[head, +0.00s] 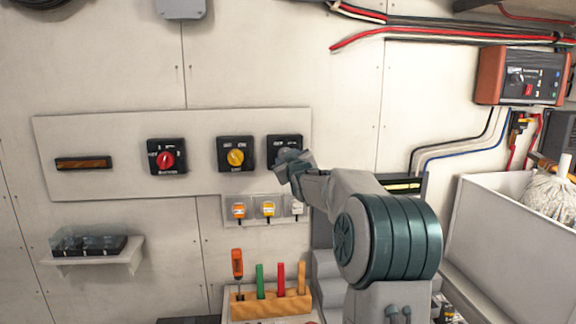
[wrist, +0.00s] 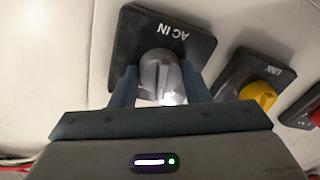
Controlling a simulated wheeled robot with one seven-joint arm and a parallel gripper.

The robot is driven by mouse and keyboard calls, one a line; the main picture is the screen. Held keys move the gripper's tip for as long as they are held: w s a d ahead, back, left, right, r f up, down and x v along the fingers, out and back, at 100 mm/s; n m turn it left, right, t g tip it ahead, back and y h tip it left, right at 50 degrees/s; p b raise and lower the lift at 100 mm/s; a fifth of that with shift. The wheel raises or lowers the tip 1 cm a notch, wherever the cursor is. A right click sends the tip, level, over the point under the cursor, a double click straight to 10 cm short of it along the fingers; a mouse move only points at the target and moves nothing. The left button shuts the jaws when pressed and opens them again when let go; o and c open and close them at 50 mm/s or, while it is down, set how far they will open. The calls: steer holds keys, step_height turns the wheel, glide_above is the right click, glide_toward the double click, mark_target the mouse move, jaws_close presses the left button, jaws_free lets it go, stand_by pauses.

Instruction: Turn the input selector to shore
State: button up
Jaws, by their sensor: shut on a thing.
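The input selector is a grey knob (wrist: 158,70) on a black plate (wrist: 190,48) lettered "AC IN", upside down in the wrist view. In the head view its black plate (head: 284,140) is the rightmost of three on the pale panel, and my gripper (head: 291,166) covers the knob there. In the wrist view my gripper (wrist: 160,88) has one finger on each side of the knob and is shut on it. The position marks are hidden or too small to read, so I cannot tell which setting the knob points to.
Left of the selector are a yellow knob (head: 236,157) and a red knob (head: 167,159) on black plates. Close below hang orange and yellow plugs in a socket strip (head: 252,201). A tool block (head: 270,305) stands lower down, a white bin (head: 500,230) at right.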

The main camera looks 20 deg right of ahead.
steer(key=shift+a+f+m+t+h+b, duration=0.1)
steer(key=shift+m+t+h+b, duration=0.05)
steer(key=shift+m+b, duration=1.85)
steer(key=shift+a+f+m+t+h+b, duration=0.15)
steer(key=shift+m+b, duration=1.25)
steer(key=shift+m, duration=1.1)
steer(key=shift+d+r, duration=0.1)
steer(key=o, duration=1)
steer(key=shift+b+v, duration=0.95)
steer(key=shift+v, duration=5.9)
